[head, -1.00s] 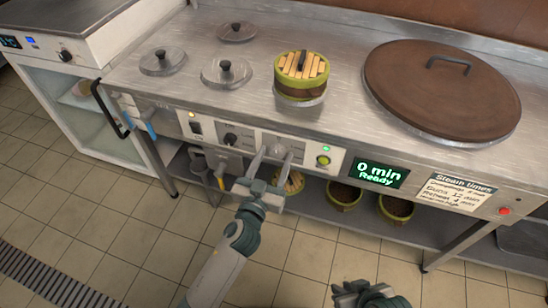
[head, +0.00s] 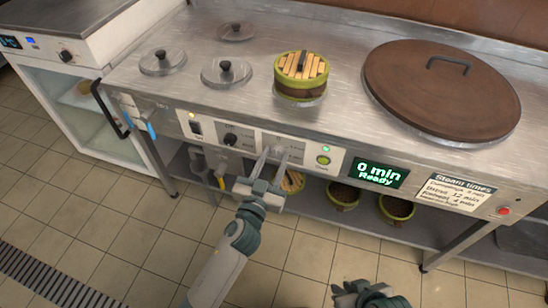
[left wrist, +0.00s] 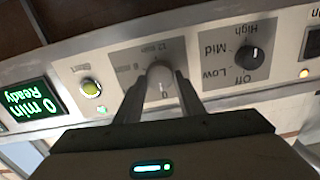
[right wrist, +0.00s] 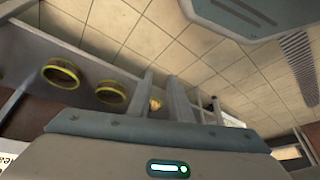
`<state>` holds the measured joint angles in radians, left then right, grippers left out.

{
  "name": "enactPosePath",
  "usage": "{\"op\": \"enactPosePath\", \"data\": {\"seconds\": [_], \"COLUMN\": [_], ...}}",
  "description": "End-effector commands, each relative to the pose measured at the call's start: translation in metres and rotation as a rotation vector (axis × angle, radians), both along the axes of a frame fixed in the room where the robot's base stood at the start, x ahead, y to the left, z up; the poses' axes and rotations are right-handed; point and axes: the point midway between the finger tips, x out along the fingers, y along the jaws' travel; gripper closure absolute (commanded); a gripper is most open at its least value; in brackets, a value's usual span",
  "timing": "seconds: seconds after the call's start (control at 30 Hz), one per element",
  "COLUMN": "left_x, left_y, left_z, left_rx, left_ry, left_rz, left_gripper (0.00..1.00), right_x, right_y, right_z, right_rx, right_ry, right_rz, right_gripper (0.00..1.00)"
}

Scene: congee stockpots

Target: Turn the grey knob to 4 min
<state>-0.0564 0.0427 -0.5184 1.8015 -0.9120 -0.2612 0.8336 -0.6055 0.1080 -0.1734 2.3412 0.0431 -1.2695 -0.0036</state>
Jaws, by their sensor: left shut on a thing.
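The grey knob (left wrist: 160,80) is on the front panel of the steam counter, on a grey plate with minute marks. My left gripper (left wrist: 158,92) is shut on the knob, one finger on each side, and it also shows in the head view (head: 275,158). There the fingers largely hide the knob. The timer display (head: 379,174) reads "0 min Ready", also in the left wrist view (left wrist: 28,105). My right gripper (right wrist: 170,98) is held low, away from the panel, with its fingers apart and nothing between them.
A black Off/Low/Mid/High knob (left wrist: 248,57) and a green-yellow start button (left wrist: 91,88) flank the grey knob. Above are a bamboo steamer (head: 301,77) and a large brown lid (head: 440,88). Several baskets stand on the shelf below. The tiled floor in front is clear.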

Motion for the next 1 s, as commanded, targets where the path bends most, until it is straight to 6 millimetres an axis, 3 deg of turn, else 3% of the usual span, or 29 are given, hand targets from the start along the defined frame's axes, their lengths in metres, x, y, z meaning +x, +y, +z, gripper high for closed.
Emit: {"op": "enactPosePath", "data": {"seconds": [1.0], "left_x": [-0.001], "left_y": [-0.003], "left_z": [-0.001], "left_rx": [0.786], "left_ry": [-0.254], "left_rz": [0.0], "left_gripper": [0.87], "right_x": [-0.017], "right_y": [-0.025], "right_z": [0.001], "right_rx": [-0.071], "right_ry": [0.123], "right_rz": [-0.023], "right_gripper": [0.82]}}
